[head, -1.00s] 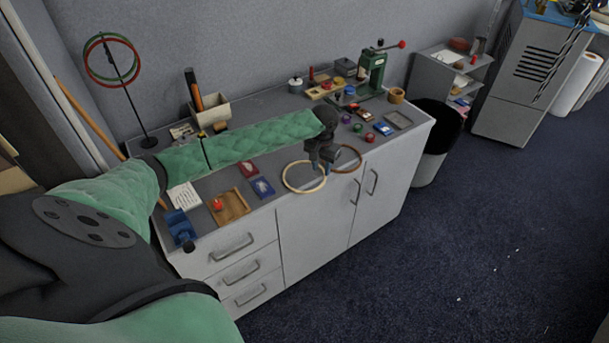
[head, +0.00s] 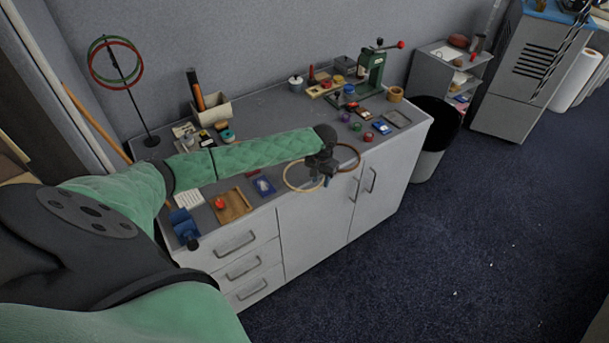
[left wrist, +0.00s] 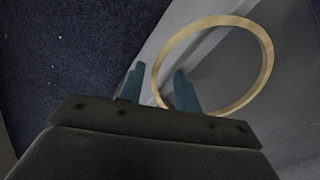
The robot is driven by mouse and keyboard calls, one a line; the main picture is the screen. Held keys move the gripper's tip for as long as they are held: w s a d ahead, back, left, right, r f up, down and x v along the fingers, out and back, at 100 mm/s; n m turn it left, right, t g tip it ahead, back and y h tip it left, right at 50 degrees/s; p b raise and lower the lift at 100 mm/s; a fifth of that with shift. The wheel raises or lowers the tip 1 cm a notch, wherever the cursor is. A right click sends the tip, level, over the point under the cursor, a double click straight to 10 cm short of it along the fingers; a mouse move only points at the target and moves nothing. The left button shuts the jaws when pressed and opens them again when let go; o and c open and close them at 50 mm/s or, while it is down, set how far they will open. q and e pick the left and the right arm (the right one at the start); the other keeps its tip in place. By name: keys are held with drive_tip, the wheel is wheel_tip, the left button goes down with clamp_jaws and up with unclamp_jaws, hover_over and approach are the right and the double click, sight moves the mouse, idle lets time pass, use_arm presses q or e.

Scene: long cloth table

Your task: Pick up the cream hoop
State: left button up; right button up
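The cream hoop (head: 288,178) lies at the front edge of the grey cabinet top and partly overhangs it. My left gripper (head: 322,174) is at the hoop's right side in the head view, with the hand covering part of the rim. In the left wrist view the two blue fingers of my left gripper (left wrist: 158,78) stand apart. The near left part of the cream hoop (left wrist: 262,78) shows between them, with a gap to the fingers. Whether they touch it lower down is hidden. My right gripper is in neither view.
A brown hoop (head: 357,153) lies just right of the left hand. Small coloured items and a green press (head: 371,72) stand behind to the right.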

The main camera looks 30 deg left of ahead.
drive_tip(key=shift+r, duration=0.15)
use_arm(q)
drive_tip(key=shift+f, duration=0.1)
clamp_jaws()
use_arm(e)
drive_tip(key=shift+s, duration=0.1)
